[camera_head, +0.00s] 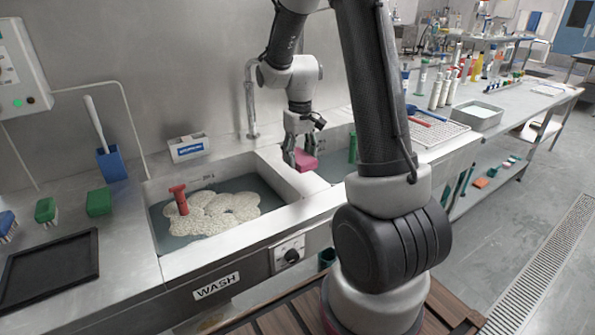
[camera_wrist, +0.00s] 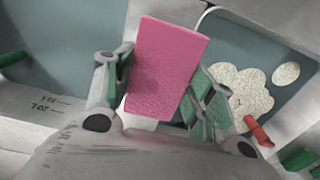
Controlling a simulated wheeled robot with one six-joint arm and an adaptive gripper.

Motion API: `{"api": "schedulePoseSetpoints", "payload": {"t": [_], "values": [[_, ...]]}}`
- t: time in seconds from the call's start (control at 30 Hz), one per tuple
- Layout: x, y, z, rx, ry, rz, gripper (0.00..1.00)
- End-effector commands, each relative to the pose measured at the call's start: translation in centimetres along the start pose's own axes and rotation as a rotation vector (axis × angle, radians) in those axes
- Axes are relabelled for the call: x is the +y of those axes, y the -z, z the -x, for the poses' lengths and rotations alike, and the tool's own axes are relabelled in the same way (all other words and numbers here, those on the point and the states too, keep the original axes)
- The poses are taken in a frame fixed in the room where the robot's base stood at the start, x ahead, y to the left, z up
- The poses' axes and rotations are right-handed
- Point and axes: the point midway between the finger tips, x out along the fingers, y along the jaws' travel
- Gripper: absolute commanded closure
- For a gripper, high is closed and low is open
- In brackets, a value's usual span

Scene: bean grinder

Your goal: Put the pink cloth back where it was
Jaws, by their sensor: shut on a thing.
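The pink cloth (camera_head: 304,160) looks like a flat pink block. It is held between the fingers of my gripper (camera_head: 303,150). In the wrist view the pink cloth (camera_wrist: 165,68) stands up between the two green-padded fingers of my gripper (camera_wrist: 160,92), which is shut on it. In the head view my gripper hangs above the divider between the two sink basins. Whether the cloth touches the divider I cannot tell. My arm hides part of the right basin.
The left basin (camera_head: 166,229) holds water, pale foam (camera_head: 222,212) and a red-handled tool (camera_head: 179,199). A white caddy (camera_head: 187,147) stands behind it. Green brushes (camera_head: 98,202), a blue holder (camera_head: 111,164) and a dark tray (camera_head: 48,270) are at left. A faucet (camera_head: 251,100) rises behind the divider.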

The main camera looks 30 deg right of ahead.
Motion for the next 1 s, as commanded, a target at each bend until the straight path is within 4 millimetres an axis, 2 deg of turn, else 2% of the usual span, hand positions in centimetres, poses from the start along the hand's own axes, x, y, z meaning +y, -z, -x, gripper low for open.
{"api": "schedulePoseSetpoints", "payload": {"t": [0.43, 0.77, 0.8, 0.9, 1.0], "values": [[0.0, 0.0, -5.3, -0.001, 0.000, 0.000, 0.68], [0.0, 0.0, -5.7, 0.000, 0.000, 0.000, 0.68], [0.0, 0.0, -5.7, 0.001, 0.000, 0.000, 0.42], [0.0, 0.0, -5.7, 0.001, 0.000, 0.000, 0.24], [0.0, 0.0, -5.7, 0.001, 0.000, 0.000, 0.24]]}}
